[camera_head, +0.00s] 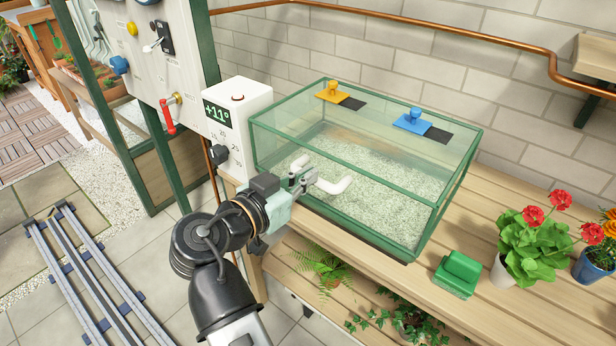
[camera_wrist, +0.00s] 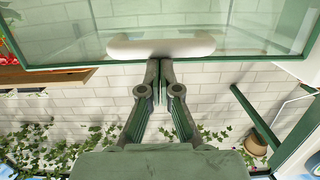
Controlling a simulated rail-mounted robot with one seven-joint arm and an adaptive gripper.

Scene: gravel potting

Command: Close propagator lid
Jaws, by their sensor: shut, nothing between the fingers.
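The propagator (camera_head: 425,232) is a green-framed glass box on the wooden bench, with pale gravel inside. Its glass top shows a yellow knob (camera_head: 332,93) and a blue knob (camera_head: 412,122) near the back. A white bar handle (camera_head: 334,186) shows at the front; in the wrist view the handle (camera_wrist: 161,46) lies along a green-edged glass pane (camera_wrist: 60,48). My gripper (camera_head: 301,178) is at the handle, with its fingers together and empty. In the wrist view its fingertips (camera_wrist: 160,66) meet the handle's edge; contact is unclear. I cannot tell whether a gap remains under the lid.
A white thermometer box (camera_head: 238,128) stands close left of the propagator. A green block (camera_head: 457,274), red flowers (camera_head: 533,240) and a blue pot (camera_head: 592,265) stand to the right. A copper pipe (camera_head: 480,37) runs along the wall behind.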

